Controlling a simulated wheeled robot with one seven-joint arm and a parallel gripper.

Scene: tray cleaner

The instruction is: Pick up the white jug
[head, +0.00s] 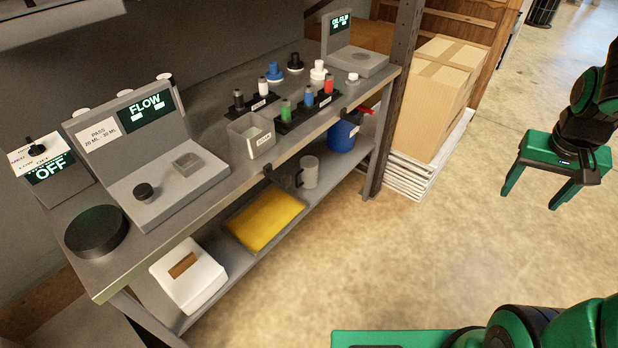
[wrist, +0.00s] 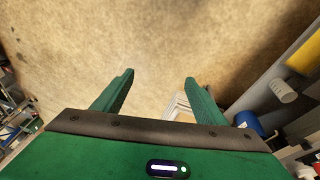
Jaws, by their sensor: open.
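A pale grey-white jug (head: 309,172) stands on the lower shelf of the metal bench, below the front edge of the top. A pale cylinder that looks like the same jug shows at the right of the wrist view (wrist: 284,91). My gripper (head: 529,200) is at the right of the head view, well away from the bench over open floor. Its two green fingers are apart and empty in the wrist view (wrist: 159,76), with only floor between their tips.
The lower shelf also holds a yellow item (head: 264,220), a white box (head: 188,275) and a blue container (head: 343,135). The bench top (head: 225,205) overhangs the jug. Cardboard boxes (head: 425,105) stand beside the bench's right post. The floor (head: 400,260) before the bench is clear.

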